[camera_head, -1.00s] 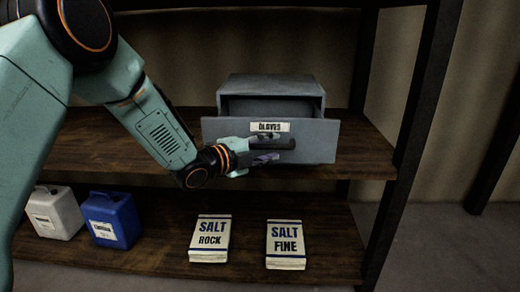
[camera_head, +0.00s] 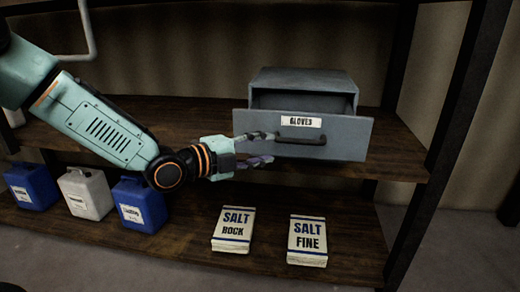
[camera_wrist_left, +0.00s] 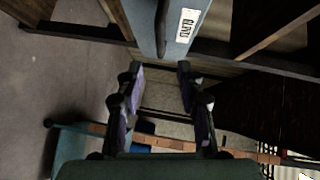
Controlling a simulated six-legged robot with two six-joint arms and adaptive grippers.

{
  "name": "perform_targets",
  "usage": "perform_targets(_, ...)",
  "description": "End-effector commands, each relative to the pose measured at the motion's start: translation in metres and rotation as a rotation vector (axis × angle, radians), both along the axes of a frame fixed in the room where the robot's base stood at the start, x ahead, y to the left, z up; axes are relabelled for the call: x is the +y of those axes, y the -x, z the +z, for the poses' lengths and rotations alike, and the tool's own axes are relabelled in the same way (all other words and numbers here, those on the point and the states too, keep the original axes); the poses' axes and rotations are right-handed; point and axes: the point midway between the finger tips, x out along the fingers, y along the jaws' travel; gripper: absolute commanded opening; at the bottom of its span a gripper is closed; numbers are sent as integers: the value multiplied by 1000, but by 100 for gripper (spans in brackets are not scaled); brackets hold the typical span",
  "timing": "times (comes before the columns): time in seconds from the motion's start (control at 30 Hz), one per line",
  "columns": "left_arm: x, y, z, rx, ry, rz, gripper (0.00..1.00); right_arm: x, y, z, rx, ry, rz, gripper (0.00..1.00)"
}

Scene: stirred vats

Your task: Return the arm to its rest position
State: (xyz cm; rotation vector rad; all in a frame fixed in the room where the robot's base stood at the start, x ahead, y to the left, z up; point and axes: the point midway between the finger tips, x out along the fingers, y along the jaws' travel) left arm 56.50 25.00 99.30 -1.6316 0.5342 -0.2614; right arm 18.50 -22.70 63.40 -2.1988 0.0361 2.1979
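My left gripper (camera_head: 268,148) is open beside the left end of the dark handle of the grey gloves drawer (camera_head: 345,140). The drawer is pulled out of its box (camera_head: 310,79) on the upper shelf, and its label faces me. In the left wrist view the two fingers (camera_wrist_left: 160,85) stand apart with nothing between them. The drawer front (camera_wrist_left: 170,20) and its handle lie just beyond the fingertips there. My right gripper is in neither view.
The wooden upper shelf (camera_head: 400,160) carries the drawer box. The lower shelf holds a rock salt pack (camera_head: 233,230), a fine salt pack (camera_head: 307,241), blue jugs (camera_head: 138,204) and a white jug (camera_head: 86,193). A dark shelf post (camera_head: 455,120) stands at right.

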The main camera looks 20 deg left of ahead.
Motion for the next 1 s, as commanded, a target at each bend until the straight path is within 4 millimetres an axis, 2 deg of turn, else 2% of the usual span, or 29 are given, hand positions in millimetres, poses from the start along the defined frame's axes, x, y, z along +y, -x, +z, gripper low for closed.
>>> perform_targets(0.73,1,4,0,16,27,1,37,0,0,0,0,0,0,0)
perform_targets(0.87,5,3,-1,111,188,49,37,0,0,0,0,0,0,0)
perform_targets(1.0,9,5,-13,319,507,178,37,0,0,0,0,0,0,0)
